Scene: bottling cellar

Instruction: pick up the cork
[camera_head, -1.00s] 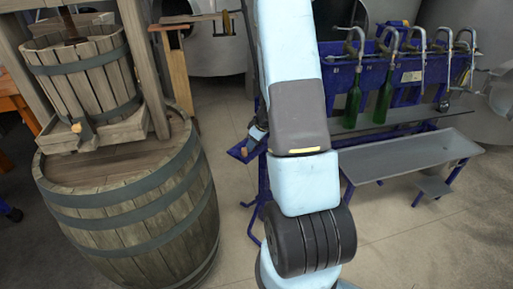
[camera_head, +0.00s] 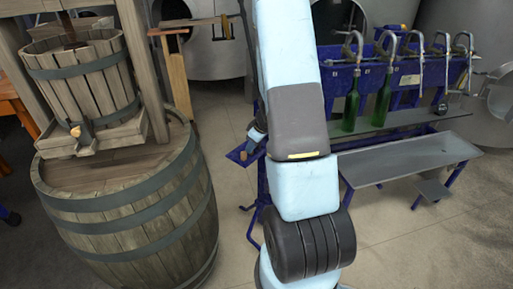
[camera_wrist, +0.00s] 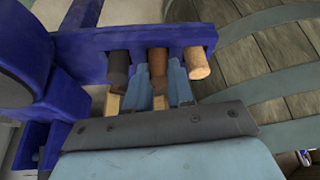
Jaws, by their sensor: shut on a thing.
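In the wrist view, three corks sit side by side at a blue bracket (camera_wrist: 135,38): a dark brown cork (camera_wrist: 118,68) on the left, a mid-brown cork (camera_wrist: 158,62) in the middle and a light tan cork (camera_wrist: 197,63) on the right. My gripper (camera_wrist: 160,82) is shut on the middle cork, with one pale blue finger on each side of it. The cork's far end is still at the bracket. In the head view my gripper (camera_head: 257,136) is small and partly hidden behind my arm, beside the blue bracket (camera_head: 238,156).
A large barrel (camera_head: 130,215) stands at the left with a wooden press (camera_head: 85,75) on it. Green bottles (camera_head: 351,105) stand at a blue filling rack behind my arm. A grey bench (camera_head: 410,158) is at the right.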

